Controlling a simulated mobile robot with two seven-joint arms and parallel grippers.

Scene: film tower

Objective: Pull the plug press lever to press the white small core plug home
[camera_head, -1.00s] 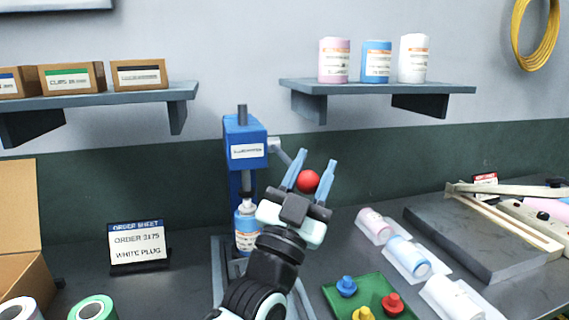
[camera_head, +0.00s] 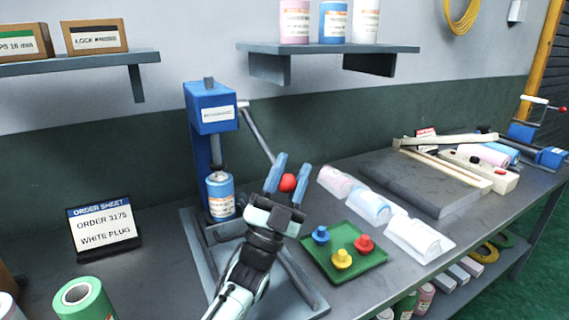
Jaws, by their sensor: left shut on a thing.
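The blue plug press (camera_head: 208,110) stands on a grey base at the left centre of the head view. Its grey lever (camera_head: 257,132) slants down to the right and ends in a red ball knob (camera_head: 288,183). My left gripper (camera_head: 279,175) is shut on the knob, one finger on each side. A blue-labelled film roll (camera_head: 221,198) stands upright under the press, with the ram (camera_head: 215,150) down at its top. The white plug is too small to tell apart there. My right gripper is out of view.
A green tray (camera_head: 318,262) with blue, yellow and red plugs lies right of my gripper. Three rolls rest behind it, near a grey slab (camera_head: 425,190). An order sheet (camera_head: 103,225) reads "ORDER 3175 WHITE PLUG". A green roll (camera_head: 85,302) stands front left.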

